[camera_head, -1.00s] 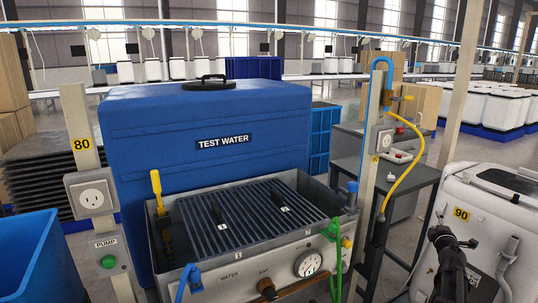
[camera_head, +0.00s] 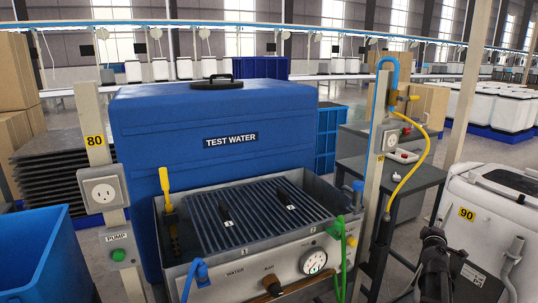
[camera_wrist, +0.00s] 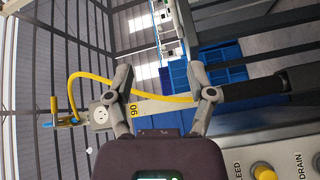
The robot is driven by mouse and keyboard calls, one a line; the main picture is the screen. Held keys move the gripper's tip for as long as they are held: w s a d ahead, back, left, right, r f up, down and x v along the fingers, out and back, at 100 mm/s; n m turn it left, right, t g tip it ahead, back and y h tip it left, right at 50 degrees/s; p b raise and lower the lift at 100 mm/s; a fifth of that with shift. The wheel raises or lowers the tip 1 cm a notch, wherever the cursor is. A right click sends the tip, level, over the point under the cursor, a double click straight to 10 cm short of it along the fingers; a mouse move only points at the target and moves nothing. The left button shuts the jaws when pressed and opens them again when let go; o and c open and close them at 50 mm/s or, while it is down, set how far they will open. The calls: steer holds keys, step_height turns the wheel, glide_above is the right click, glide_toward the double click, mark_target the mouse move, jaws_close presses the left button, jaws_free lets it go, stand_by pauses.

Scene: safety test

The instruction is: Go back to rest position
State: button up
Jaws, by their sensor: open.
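My gripper (camera_wrist: 162,80) shows in the wrist view with its two grey fingers spread apart. It is open and no object is held between the fingers. A post with a yellow label and a yellow hose (camera_wrist: 95,77) show behind the fingers, apart from them as far as I can tell. In the head view my dark arm stands at the lower right, in front of the white machine (camera_head: 490,205). The fingertips are hard to make out there.
A grey test basin (camera_head: 330,262) with a ribbed top stands in front of the blue TEST WATER tank (camera_head: 150,130). A grey side table (camera_head: 400,172) stands behind the right post. A blue bin (camera_head: 45,255) is at the left. A DRAIN-marked panel (camera_wrist: 280,150) shows in the wrist view.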

steer(key=s+a+f+m+g+y, duration=0.1)
steer(key=s+a+f+m+g, duration=0.2)
steer(key=a+f, duration=0.35)
steer(key=s+a+f+m+g+y, duration=0.2)
steer(key=a+f+m+g, duration=0.1)
steer(key=a, duration=0.7)
steer(key=s+a+f+m+g+y, duration=0.1)
steer(key=s+a+f+m+g, duration=0.3)
steer(key=a, duration=0.4)
steer(key=s+a+f+n+g+y, duration=0.1)
steer(key=s+a+f+g+y, duration=0.15)
steer(key=s+a, duration=0.45)
steer(key=s+a+f+g+y, duration=0.2)
steer(key=a+f+y, duration=0.1)
steer(key=a, duration=0.8)
step_height(320, 180, up, 26)
steer(key=p, duration=2.6)
steer(key=shift+s+a+r, duration=0.15)
steer(key=shift+s+a, duration=0.05)
steer(key=shift+s, duration=0.2)
steer(key=shift+g, duration=0.25)
